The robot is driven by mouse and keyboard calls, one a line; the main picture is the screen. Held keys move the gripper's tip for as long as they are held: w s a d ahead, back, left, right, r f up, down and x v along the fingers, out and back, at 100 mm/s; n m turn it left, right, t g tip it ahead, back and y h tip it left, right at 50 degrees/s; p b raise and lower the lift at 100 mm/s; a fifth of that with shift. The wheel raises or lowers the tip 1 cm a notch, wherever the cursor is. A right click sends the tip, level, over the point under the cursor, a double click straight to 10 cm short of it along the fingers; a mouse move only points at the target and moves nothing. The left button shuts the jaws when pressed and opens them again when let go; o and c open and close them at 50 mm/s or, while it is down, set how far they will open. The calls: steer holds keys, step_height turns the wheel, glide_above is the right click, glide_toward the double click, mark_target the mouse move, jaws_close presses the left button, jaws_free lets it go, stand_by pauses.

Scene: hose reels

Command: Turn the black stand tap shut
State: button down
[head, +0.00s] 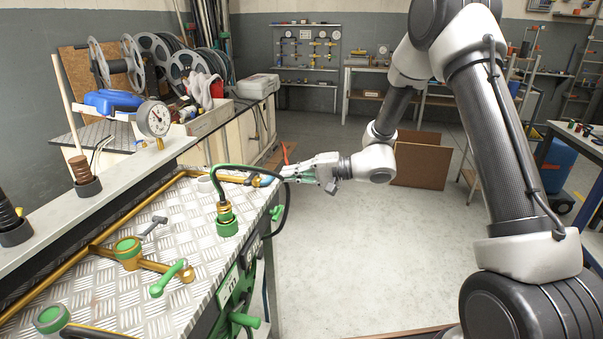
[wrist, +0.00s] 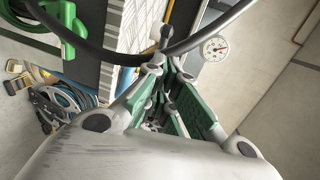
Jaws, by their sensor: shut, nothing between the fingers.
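My gripper (head: 284,177) is at the far right edge of the metal-topped bench in the head view, pointing left. Its fingers, with green inner faces, are shut and empty; in the wrist view the fingertips (wrist: 162,66) come together near a small grey lever-like part (wrist: 165,35). I cannot tell whether they touch it. A dark grey lever (head: 152,227) lies on the bench top by a green-capped brass fitting (head: 128,250). I cannot tell surely which part is the black stand tap.
A black hose (head: 284,212) loops beside my gripper and crosses the wrist view (wrist: 130,57). A green hose rises from a green-collared fitting (head: 226,216). A green-handled tap (head: 172,278) is nearer. A dial gauge (head: 154,119) stands at the ledge. The floor right of the bench is open.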

mark_target(253, 177)
steer(key=x, duration=0.7)
steer(key=shift+w+a, duration=0.15)
steer(key=shift+a, duration=0.25)
steer(key=shift+a, duration=0.1)
steer(key=shift+a, duration=0.45)
